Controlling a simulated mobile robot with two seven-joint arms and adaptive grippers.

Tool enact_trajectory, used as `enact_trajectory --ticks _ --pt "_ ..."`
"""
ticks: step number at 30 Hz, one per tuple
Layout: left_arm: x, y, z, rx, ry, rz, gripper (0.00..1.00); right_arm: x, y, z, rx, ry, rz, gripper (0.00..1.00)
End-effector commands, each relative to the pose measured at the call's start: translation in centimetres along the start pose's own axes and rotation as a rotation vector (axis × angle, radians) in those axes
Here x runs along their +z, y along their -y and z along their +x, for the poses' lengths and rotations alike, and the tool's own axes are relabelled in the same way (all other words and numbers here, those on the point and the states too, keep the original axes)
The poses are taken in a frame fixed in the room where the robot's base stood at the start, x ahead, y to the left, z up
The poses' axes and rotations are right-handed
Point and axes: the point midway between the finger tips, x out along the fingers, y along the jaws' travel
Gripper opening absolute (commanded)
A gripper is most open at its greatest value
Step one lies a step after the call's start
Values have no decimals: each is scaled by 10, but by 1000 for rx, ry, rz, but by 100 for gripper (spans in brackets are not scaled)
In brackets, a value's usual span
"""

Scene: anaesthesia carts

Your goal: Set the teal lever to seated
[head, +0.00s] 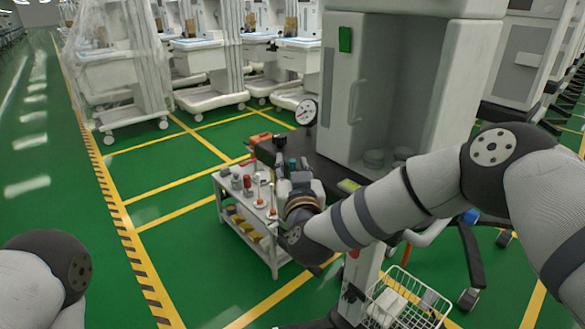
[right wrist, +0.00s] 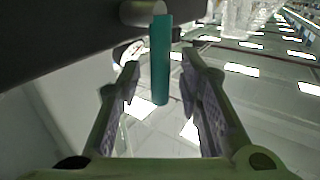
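The teal lever (right wrist: 160,62) hangs down from a pale round hub (right wrist: 143,12) under a dark surface in the right wrist view. My right gripper (right wrist: 161,78) is open, with one finger on each side of the lever. Gaps show between the lever and both fingers, so I see no grip on it. In the head view my right gripper (head: 298,178) is at the front edge of the cart's dark top, beside the tall grey cabinet; the lever is too small and covered there to make out well. My left gripper is out of view; only part of my left arm shows at bottom left.
A white trolley (head: 228,190) with small bottles and bins stands just left of my right gripper. The open grey cabinet (head: 340,85) and a round gauge (head: 306,112) are behind it. A wire basket (head: 405,298) is below my right arm. Green floor at left is clear.

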Motion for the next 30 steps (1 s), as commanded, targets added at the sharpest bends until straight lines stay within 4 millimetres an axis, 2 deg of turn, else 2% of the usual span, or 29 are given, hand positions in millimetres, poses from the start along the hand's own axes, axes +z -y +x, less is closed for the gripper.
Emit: enact_trajectory --ticks 1,4,17,30 --pt "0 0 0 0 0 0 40 0 0 0 0 0 0 22" --pt "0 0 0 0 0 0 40 0 0 0 0 0 0 0" --pt "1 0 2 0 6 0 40 2 -1 -2 -1 -29 21 0" --pt "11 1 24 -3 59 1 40 10 -9 -15 -5 -274 186 0"
